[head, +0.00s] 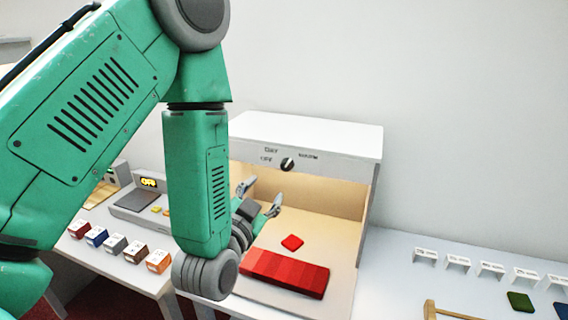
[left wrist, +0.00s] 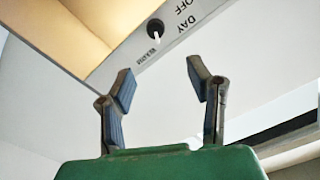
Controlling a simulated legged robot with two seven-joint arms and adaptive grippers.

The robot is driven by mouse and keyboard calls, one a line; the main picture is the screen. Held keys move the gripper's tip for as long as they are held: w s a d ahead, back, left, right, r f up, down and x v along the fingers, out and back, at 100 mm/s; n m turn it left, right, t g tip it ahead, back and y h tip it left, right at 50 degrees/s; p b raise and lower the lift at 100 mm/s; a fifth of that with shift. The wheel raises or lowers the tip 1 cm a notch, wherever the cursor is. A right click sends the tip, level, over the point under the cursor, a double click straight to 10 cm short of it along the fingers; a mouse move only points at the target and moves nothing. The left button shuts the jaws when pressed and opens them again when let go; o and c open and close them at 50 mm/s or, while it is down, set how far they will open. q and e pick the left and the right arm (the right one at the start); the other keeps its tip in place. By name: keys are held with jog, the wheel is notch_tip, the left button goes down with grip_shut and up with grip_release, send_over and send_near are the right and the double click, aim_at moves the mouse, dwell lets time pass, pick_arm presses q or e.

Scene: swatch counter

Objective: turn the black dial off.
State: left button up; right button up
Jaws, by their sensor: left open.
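The black dial (head: 288,164) is a small round knob on the white front panel of the lit booth, with OFF to its left, DAY above it and a third label to its right. I cannot tell for sure which label its pale mark points to. In the left wrist view the dial (left wrist: 155,28) shows upside down, beyond the fingertips and apart from them. My left gripper (head: 262,195) is open and empty, in front of the booth opening, below the dial. Its two spread fingers also show in the left wrist view (left wrist: 160,78). My right gripper is not in view.
Inside the booth (head: 370,200) lie a red square swatch (head: 292,242) and a strip of red shades (head: 285,273). White label stands (head: 490,270) line the right counter.

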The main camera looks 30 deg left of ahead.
aim_at(288, 164)
pick_arm(q)
jog(key=b+x, duration=0.3)
jog(key=x, duration=0.6)
jog(key=shift+w+a+f+b, duration=0.1)
jog(key=shift+a+b, duration=0.15)
jog(key=shift+b, duration=0.1)
jog(key=w, duration=0.3)
jog(key=shift+w+d+r, duration=0.15)
jog(key=shift+d+r, duration=0.05)
jog(key=shift+d, duration=0.2)
jog(key=shift+w+d+p, duration=0.3)
jog(key=shift+w+d, duration=0.05)
jog(key=shift+a+f, duration=0.1)
jog(key=shift+a, duration=0.4)
jog(key=shift+c, duration=0.4)
jog(key=shift+a, duration=0.4)
grip_shut()
jog(key=shift+d, duration=0.35)
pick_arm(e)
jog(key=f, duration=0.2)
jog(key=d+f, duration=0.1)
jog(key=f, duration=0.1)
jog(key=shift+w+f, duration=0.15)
